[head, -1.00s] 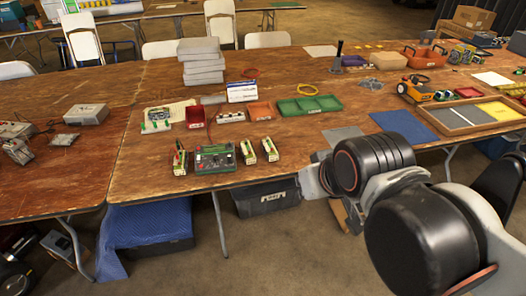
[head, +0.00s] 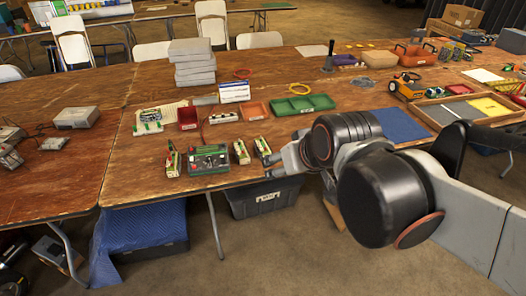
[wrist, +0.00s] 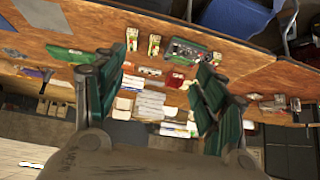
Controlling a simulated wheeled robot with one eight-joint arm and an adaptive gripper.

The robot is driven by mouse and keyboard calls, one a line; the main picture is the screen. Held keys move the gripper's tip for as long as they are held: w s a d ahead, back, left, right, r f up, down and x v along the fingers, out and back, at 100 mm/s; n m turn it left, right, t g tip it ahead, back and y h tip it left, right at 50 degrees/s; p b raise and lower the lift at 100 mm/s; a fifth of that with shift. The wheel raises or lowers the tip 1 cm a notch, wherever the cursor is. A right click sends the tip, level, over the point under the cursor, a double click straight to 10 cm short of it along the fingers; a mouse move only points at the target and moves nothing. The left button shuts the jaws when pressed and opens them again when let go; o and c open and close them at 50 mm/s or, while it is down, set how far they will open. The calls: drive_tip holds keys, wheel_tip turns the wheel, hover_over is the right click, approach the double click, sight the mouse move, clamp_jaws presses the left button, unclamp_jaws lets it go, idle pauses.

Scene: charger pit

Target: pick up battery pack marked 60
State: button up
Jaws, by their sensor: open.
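Three small cream battery packs with green and red parts stand by the table's front edge. In the head view one pack (head: 172,160) is left of a green charger (head: 208,160), and two packs (head: 241,152) (head: 262,147) are right of it. Their numbers are too small to read, so I cannot tell which is marked 60. My gripper (head: 268,167) is open and empty at the front edge, just right of and nearer than the rightmost pack. In the wrist view its fingers (wrist: 158,85) are spread, with two packs (wrist: 132,38) (wrist: 154,44) and the charger (wrist: 190,50) beyond them.
Behind the packs are a red bin (head: 188,119), an orange bin (head: 256,110), a green tray (head: 303,104) and a white-blue box (head: 234,92). Stacked grey cases (head: 195,63) stand further back. A blue mat (head: 400,125) lies to the right.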

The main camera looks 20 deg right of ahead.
drive_tip(key=w+d+f+t+b, duration=0.15)
drive_tip(key=w+f, duration=0.25)
drive_tip(key=w, duration=0.7)
drive_tip(key=w+d+f+t+b, duration=0.15)
drive_tip(key=w+f, duration=0.35)
drive_tip(key=w, duration=0.5)
drive_tip(key=t+b, duration=0.3)
approach(266, 148)
drive_tip(key=shift+w+a+r+p, duration=0.2)
drive_tip(key=shift+w+a+p, duration=0.15)
drive_tip(key=shift+w+p, duration=0.35)
drive_tip(key=x, duration=0.6)
drive_tip(key=shift+w+f, duration=0.1)
drive_tip(key=shift+f, duration=0.25)
drive_tip(key=b+x, duration=0.1)
drive_tip(key=x, duration=0.1)
drive_tip(key=b+x, duration=0.1)
drive_tip(key=x, duration=0.2)
drive_tip(key=shift+d+f, duration=0.15)
drive_tip(key=shift+d, duration=0.05)
drive_tip(key=shift+w+f, duration=0.1)
drive_tip(key=shift+w, duration=0.4)
clamp_jaws()
